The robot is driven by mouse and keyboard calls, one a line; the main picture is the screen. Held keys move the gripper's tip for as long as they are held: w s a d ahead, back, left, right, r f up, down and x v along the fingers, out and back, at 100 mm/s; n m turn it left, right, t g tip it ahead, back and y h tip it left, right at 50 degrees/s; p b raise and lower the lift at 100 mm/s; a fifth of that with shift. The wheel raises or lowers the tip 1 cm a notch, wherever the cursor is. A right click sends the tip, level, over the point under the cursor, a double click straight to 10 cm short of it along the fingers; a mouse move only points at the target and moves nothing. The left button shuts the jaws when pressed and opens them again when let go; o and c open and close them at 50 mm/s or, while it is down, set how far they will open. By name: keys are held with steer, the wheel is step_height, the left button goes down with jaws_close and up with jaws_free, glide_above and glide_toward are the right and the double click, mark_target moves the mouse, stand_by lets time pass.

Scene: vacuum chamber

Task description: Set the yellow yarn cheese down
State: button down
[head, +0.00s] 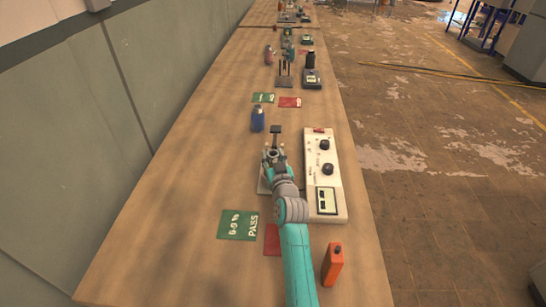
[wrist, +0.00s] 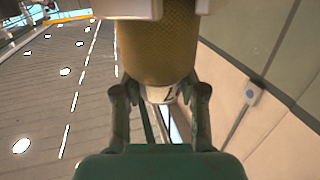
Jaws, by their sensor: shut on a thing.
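The yellow yarn cheese (wrist: 157,50) is a dull yellow cylinder with a pale end at its lower side in the wrist view. My gripper (wrist: 160,93) has a finger on either side of that lower end and is shut on it. A pale block overlaps the top of the yarn in this view. In the head view my gripper (head: 273,154) is over the wooden bench, left of a white instrument. The yarn cannot be made out clearly there, and I cannot tell whether it touches anything below.
The white instrument (head: 323,175) has black knobs and a display. A green PASS card (head: 238,225) and partly hidden red card (head: 271,240) lie nearer. An orange object (head: 332,264) stands near the right edge. A blue bottle (head: 257,119) stands beyond. The bench's left side is clear.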

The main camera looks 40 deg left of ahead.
steer(key=c, duration=0.7)
jaws_free()
steer(key=shift+f, duration=0.1)
steer(key=shift+o, duration=0.2)
steer(key=v, duration=1.2)
steer(key=shift+s, duration=0.15)
